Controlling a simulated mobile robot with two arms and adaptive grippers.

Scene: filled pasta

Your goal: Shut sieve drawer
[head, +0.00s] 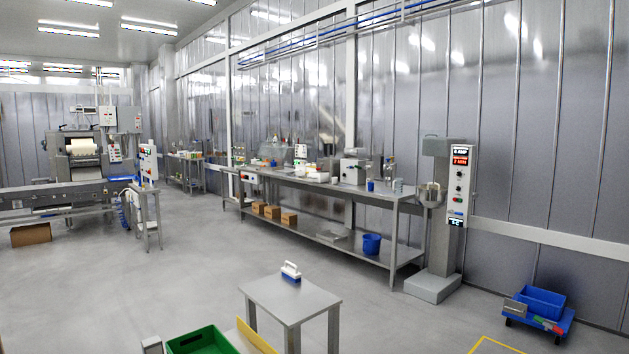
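I cannot make out a sieve drawer for certain in the head view. Several machines stand far off, and any drawer on them is too small to tell open from shut. A grey machine with a white roll (84,146) stands at the far left, behind a conveyor (50,200). A column machine (440,225) with a steel bowl (431,194) and a control panel (459,185) stands at the right. Neither of my grippers is in view.
A small steel table (310,302) in front holds a blue and white handled tool (291,271). A green crate (200,342) is at the bottom. A long workbench (330,190) lines the wall. A blue cart (540,308) stands lower right. The middle floor is clear.

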